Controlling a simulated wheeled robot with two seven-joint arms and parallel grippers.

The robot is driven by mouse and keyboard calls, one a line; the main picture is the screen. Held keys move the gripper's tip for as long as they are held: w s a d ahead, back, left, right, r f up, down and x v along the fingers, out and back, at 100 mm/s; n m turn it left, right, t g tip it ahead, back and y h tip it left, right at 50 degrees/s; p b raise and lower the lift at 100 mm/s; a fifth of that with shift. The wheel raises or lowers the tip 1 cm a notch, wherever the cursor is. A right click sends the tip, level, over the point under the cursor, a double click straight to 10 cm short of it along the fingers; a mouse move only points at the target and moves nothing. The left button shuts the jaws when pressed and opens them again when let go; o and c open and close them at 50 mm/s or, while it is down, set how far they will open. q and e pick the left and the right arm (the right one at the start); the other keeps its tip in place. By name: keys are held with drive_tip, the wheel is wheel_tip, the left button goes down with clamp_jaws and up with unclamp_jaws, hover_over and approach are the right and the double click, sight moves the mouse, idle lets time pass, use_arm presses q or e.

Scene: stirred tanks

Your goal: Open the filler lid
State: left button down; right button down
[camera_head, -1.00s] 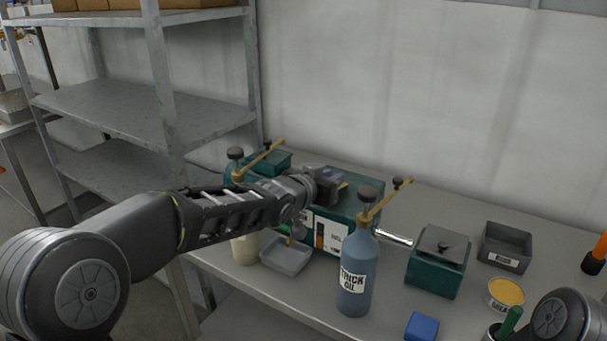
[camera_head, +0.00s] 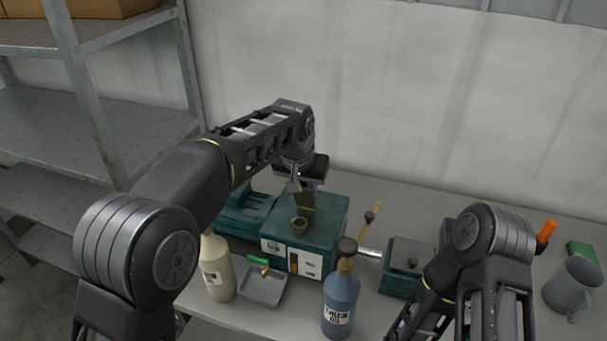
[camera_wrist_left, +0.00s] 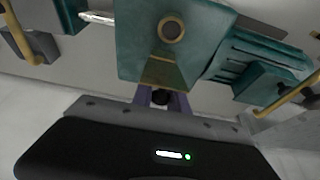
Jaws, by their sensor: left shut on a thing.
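The green tank (camera_head: 325,222) stands on the bench, with a round brass filler neck (camera_head: 299,224) on its top. The neck's opening also shows in the left wrist view (camera_wrist_left: 171,29). The brass filler lid (camera_head: 306,202) stands raised behind the neck; it shows in the left wrist view (camera_wrist_left: 163,73) too. My left gripper (camera_head: 312,187) is above the back of the tank, shut on the lid; in the left wrist view its fingers (camera_wrist_left: 160,97) are at the lid's far edge. My right arm is at the lower right; its gripper is out of view.
A cream bottle (camera_head: 217,269) and a blue oil bottle (camera_head: 341,300) stand in front of the tank, with a grey tray (camera_head: 264,290) between them. A smaller green box (camera_head: 402,268) is to the right. A grey jug (camera_head: 573,287) stands at far right.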

use_arm(q)
drive_tip(key=shift+w+d+f+g+y+p, duration=0.15)
drive_tip(key=shift+w+g+y+p, duration=0.25)
drive_tip(key=shift+g, duration=0.4)
drive_tip(key=shift+f, duration=0.1)
